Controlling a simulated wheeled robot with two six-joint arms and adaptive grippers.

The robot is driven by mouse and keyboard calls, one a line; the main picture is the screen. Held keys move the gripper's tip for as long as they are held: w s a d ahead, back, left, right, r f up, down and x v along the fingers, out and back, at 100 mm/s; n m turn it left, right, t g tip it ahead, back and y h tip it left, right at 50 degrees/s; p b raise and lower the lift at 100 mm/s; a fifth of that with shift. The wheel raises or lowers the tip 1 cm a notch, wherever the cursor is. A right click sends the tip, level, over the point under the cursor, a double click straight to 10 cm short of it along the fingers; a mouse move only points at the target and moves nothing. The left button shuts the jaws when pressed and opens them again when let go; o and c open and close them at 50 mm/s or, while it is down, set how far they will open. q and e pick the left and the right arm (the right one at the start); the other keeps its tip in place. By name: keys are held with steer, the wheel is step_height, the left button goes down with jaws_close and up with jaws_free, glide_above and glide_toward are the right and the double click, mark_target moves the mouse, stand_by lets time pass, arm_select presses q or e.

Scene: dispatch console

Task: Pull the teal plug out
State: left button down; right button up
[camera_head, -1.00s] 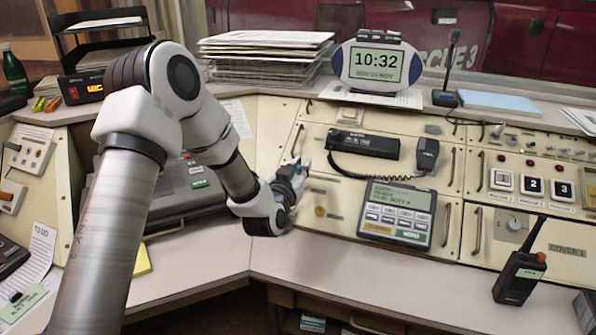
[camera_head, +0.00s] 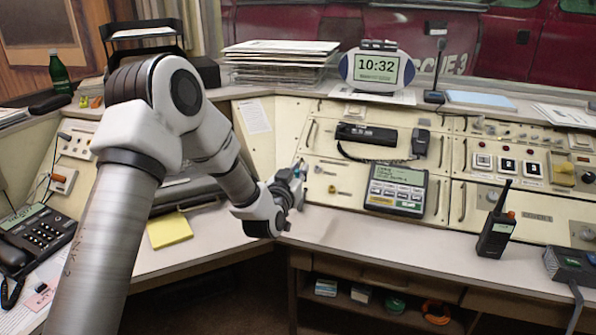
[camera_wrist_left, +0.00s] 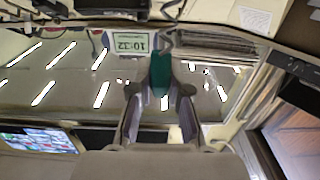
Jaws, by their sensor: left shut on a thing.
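The teal plug (camera_wrist_left: 160,72) sits between the two fingertips of my left gripper (camera_wrist_left: 160,90) in the left wrist view. The fingers are closed on its sides. In the head view my left gripper (camera_head: 297,182) is in front of the left part of the cream console panel (camera_head: 345,210), close to its small knobs and jacks. The plug is too small there to make out clearly, and I cannot tell whether its tip is in a socket. My right gripper is not in view.
A display unit (camera_head: 396,188) and a black handset (camera_head: 366,134) are on the panel to the right. A radio (camera_head: 497,232) stands on the desk further right. A yellow notepad (camera_head: 170,230) and a phone (camera_head: 36,240) are at left. The desk front is clear.

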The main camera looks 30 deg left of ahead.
arm_select(q)
steer(key=shift+s+d+r+p, duration=0.1)
steer(key=shift+s+r+p, duration=0.15)
steer(key=shift+r, duration=0.15)
steer(key=shift+s+r+p, duration=0.15)
steer(key=shift+r+p, duration=0.1)
steer(key=shift+r, duration=0.15)
steer(key=shift+s+r, duration=0.1)
steer(key=shift+r, duration=0.05)
steer(key=s+r+p, duration=0.2)
steer(key=r, duration=0.1)
steer(key=shift+d+r+p, duration=0.15)
steer(key=shift+d+p, duration=0.05)
steer(key=shift+p, duration=0.1)
steer(key=shift+w, duration=0.1)
